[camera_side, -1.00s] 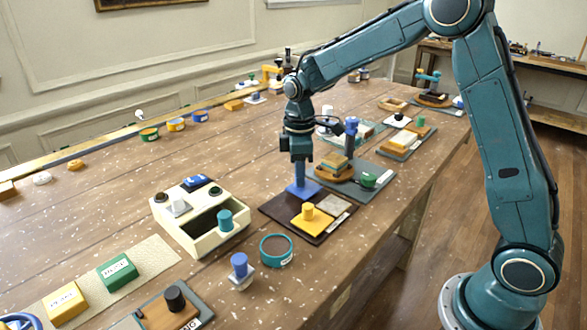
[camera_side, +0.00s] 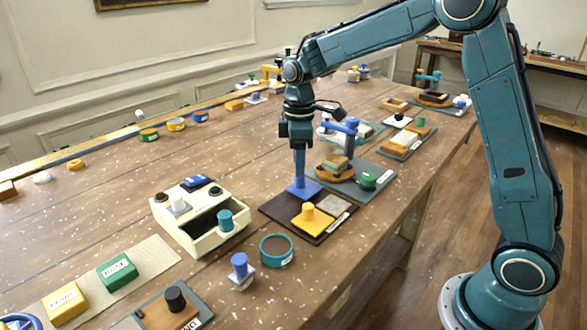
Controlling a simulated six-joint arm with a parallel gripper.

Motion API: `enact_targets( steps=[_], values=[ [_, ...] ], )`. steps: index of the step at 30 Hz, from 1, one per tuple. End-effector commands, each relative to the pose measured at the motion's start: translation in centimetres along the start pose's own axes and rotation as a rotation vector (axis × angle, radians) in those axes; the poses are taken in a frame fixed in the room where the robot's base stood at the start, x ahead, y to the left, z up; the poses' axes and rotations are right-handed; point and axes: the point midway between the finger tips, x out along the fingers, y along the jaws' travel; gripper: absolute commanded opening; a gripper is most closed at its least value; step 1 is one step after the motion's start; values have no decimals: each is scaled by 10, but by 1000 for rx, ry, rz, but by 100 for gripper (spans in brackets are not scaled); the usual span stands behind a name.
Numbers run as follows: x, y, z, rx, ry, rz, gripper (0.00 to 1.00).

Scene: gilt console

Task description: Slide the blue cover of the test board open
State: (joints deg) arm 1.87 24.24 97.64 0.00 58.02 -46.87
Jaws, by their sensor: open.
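The test board is a dark brown plate (camera_side: 277,208) in the middle of the table. Its blue cover (camera_side: 304,190) lies at the far edge of the plate, with a tall blue post (camera_side: 299,165) rising from it. A yellow cover with a knob (camera_side: 312,218) sits nearer on the same plate, next to a grey speckled square (camera_side: 332,203). My gripper (camera_side: 297,146) points down at the top of the blue post, open. Whether its fingers still straddle the post top cannot be told from this side.
Close behind the board stands a grey plate (camera_side: 372,190) with wooden blocks, a green knob (camera_side: 369,181) and a blue lever (camera_side: 345,126) near my gripper. A teal round dish (camera_side: 276,250) and a cream box (camera_side: 193,240) stand at the front and left.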

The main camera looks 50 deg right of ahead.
Motion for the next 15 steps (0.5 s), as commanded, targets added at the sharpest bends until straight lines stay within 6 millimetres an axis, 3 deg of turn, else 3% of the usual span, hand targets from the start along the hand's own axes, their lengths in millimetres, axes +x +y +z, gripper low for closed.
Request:
enact_targets(
  steps=[15],
  values=[
    [-85,1,-1,0,3,4,43]
  ],
)
